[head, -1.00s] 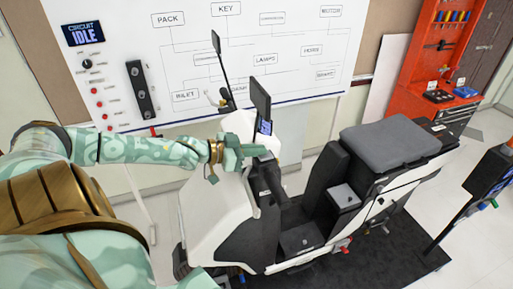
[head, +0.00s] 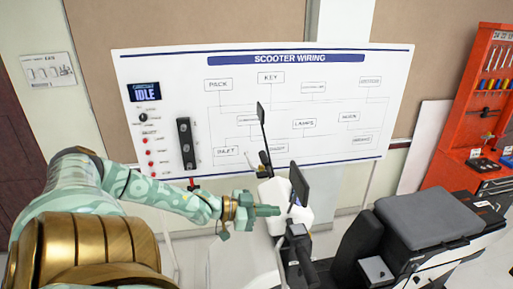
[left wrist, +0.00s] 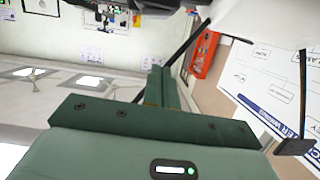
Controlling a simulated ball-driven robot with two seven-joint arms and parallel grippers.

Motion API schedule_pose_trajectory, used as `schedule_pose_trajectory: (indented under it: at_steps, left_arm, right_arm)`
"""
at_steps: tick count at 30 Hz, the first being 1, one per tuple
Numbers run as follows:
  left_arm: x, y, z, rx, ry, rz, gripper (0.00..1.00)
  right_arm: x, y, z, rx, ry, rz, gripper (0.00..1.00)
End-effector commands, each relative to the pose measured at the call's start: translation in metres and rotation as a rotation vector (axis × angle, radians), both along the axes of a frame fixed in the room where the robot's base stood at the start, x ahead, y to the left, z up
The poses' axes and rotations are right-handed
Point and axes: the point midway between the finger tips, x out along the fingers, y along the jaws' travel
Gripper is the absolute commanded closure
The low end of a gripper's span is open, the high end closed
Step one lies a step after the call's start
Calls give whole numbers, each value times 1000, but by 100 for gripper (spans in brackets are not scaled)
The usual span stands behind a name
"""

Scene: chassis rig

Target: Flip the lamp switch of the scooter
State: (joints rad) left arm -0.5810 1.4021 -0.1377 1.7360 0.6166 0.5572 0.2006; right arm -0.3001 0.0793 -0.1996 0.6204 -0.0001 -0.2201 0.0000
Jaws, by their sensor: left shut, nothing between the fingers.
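I cannot make out the lamp switch. My right gripper is not in view.
A white wiring board (head: 230,120) with an IDLE screen (head: 145,92) stands behind the scooter. The scooter's grey seat (head: 425,220) is at the right. A red tool rack (head: 480,130) stands at the far right. A dark mirror (left wrist: 295,145) shows close in the left wrist view.

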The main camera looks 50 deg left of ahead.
Motion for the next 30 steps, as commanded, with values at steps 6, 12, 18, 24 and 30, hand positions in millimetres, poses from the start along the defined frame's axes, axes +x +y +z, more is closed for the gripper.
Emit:
schedule_pose_trajectory:
  at_steps: [6,12,18,24,30]
  left_arm:
    - [-20,10,2,-3,3,0,100]
    - [-29,15,5,-4,2,0,100]
    - [-33,18,8,-2,1,-1,100]
    - [-34,19,9,-2,-1,-1,100]
    - [-34,18,9,-2,-1,-1,100]
  right_arm:
    - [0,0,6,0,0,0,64]
    - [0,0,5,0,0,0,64]
    - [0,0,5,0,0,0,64]
    - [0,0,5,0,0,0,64]
    - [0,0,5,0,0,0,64]
